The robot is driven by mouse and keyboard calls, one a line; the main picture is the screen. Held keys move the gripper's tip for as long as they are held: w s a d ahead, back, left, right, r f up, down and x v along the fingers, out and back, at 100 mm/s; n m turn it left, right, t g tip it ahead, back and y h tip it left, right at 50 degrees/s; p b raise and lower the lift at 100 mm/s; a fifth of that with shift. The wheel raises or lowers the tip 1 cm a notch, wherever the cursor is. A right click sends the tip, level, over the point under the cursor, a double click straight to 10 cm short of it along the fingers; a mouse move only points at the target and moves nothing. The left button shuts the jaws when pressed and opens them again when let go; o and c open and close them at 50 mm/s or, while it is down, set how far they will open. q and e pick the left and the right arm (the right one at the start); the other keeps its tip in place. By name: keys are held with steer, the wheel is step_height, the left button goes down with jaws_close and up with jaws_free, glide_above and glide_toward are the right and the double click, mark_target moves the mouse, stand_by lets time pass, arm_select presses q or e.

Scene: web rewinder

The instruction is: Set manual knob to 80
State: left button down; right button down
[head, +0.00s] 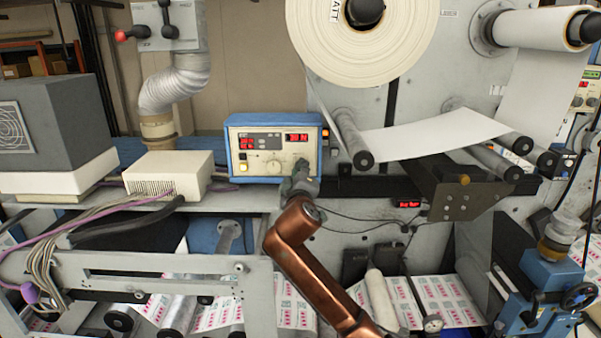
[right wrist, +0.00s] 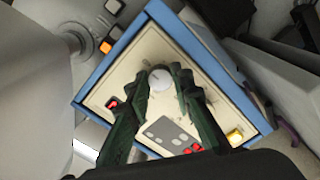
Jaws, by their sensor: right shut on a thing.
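The control box (head: 232,153) has a blue frame and a cream front with red displays, whose digits are too small to read surely. It also fills the middle of the right wrist view (right wrist: 92,88), turned around. My right gripper (head: 300,168) reaches the lower right of the front and hides part of it. In the right wrist view its dark fingers are shut on a round white knob (right wrist: 160,78), one on each side. The knob's label and pointer are not readable. My left gripper is not in view.
A pale box (head: 165,172) stands left of the control box, with a lit yellow button (right wrist: 235,137) on the panel side nearest it. A large white roll (head: 345,60) and rollers rise at the upper right. Cables hang below the panel at right.

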steer(key=shift+f+m, duration=0.15)
steer(key=shift+m, duration=0.15)
steer(key=c, duration=1.7)
jaws_free()
steer(key=s, duration=1.2)
